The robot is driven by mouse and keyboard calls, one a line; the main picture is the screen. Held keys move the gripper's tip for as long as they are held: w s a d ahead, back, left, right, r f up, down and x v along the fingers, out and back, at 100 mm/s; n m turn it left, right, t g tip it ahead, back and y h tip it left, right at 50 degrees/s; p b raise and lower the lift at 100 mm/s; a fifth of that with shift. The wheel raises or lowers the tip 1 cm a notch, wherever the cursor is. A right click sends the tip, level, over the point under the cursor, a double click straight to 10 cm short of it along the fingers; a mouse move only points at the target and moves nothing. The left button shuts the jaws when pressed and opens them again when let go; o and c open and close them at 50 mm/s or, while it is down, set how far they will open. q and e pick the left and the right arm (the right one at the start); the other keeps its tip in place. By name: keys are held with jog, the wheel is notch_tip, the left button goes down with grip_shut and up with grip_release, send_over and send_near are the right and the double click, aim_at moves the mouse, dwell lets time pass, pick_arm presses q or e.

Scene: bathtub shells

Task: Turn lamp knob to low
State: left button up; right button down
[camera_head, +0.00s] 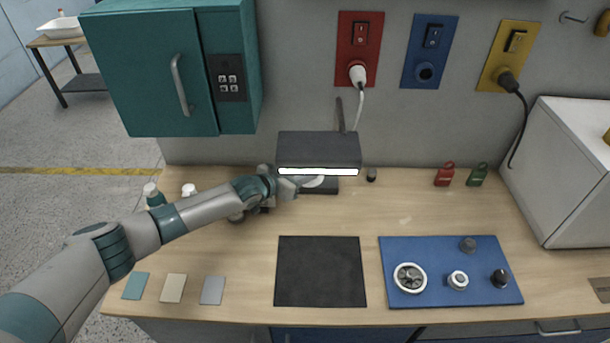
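The lamp (318,147) stands at the back of the wooden workbench, with a dark box-shaped head and a bright white strip along its front lower edge. Its dark base (325,189) shows partly under the head. My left gripper (292,187) reaches in from the left, low at the lamp's base and just under the head. Its fingers are small and partly merged with the base, so whether they are open or touching anything is unclear. No lamp knob can be made out; the gripper covers part of the base. My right gripper is out of view.
A teal wall cabinet (150,75) hangs above my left arm. A small black object (371,175) stands right of the lamp. A black mat (320,272) and a blue panel with knobs (430,250) lie in front. A white plug cord (360,105) runs down behind the lamp.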

pick_arm(q)
jog(key=shift+w+r, duration=0.1)
jog(key=o, duration=1)
jog(key=shift+o, duration=0.2)
jog(key=shift+v, duration=0.95)
jog(key=b+v, duration=0.4)
jog(key=v, duration=1.1)
jog(key=shift+s+r+b, duration=0.2)
jog(key=shift+r+b, duration=0.05)
jog(key=shift+b, duration=0.05)
jog(key=shift+a, duration=0.1)
